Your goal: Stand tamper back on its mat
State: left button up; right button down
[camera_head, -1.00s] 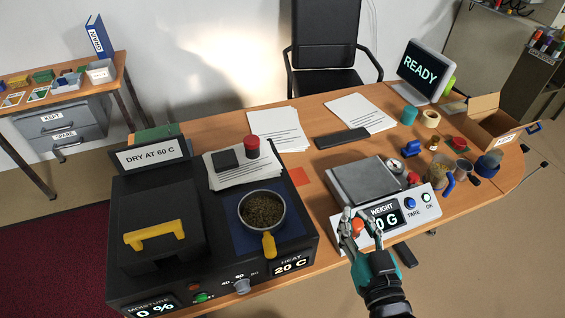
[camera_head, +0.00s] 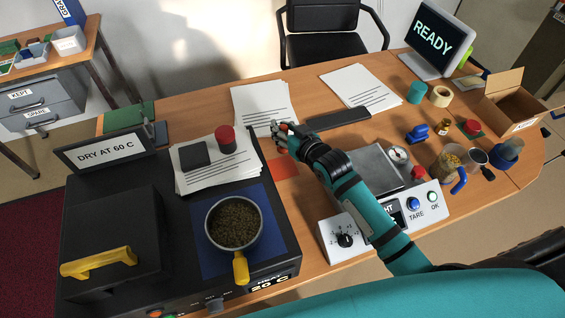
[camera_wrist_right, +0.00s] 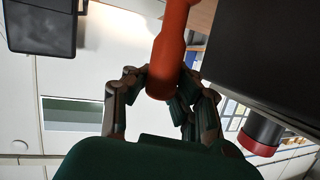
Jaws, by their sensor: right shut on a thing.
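My right gripper (camera_head: 280,131) is shut on the orange-red tamper (camera_wrist_right: 172,45). In the right wrist view the gripper's fingers (camera_wrist_right: 162,88) close around one rounded end of the tamper. In the head view the hand hides most of the tamper, and only a little orange shows at the fingers. The hand is over the desk by the left paper stack, beyond a flat orange-red mat (camera_head: 284,169) that lies bare between the heater and the scale. I cannot tell the tamper's height above the desk. My left gripper is not in view.
The black heater bears a pan (camera_head: 236,226) with a yellow handle, and papers with a red-topped dark cylinder (camera_head: 226,141). A scale (camera_head: 362,168) stands right of the mat, under my right arm. A black keyboard-like slab (camera_head: 338,118) lies behind. Jars and an open box (camera_head: 515,112) stand right.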

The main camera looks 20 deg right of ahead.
aim_at(282, 150)
notch_tip(282, 150, down, 4)
jog(key=shift+s+f, duration=0.1)
jog(key=shift+f, duration=0.05)
notch_tip(282, 150, down, 4)
jog(key=shift+f, duration=0.1)
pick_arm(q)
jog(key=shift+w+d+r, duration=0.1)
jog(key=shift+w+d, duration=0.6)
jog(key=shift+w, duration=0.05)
pick_arm(e)
jog(key=shift+a+f, duration=0.1)
jog(key=shift+f, duration=0.05)
jog(key=shift+f, duration=0.2)
jog(key=c, duration=1.4)
grip_release()
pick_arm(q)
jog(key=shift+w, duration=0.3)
pick_arm(e)
jog(key=shift+o, duration=1.3)
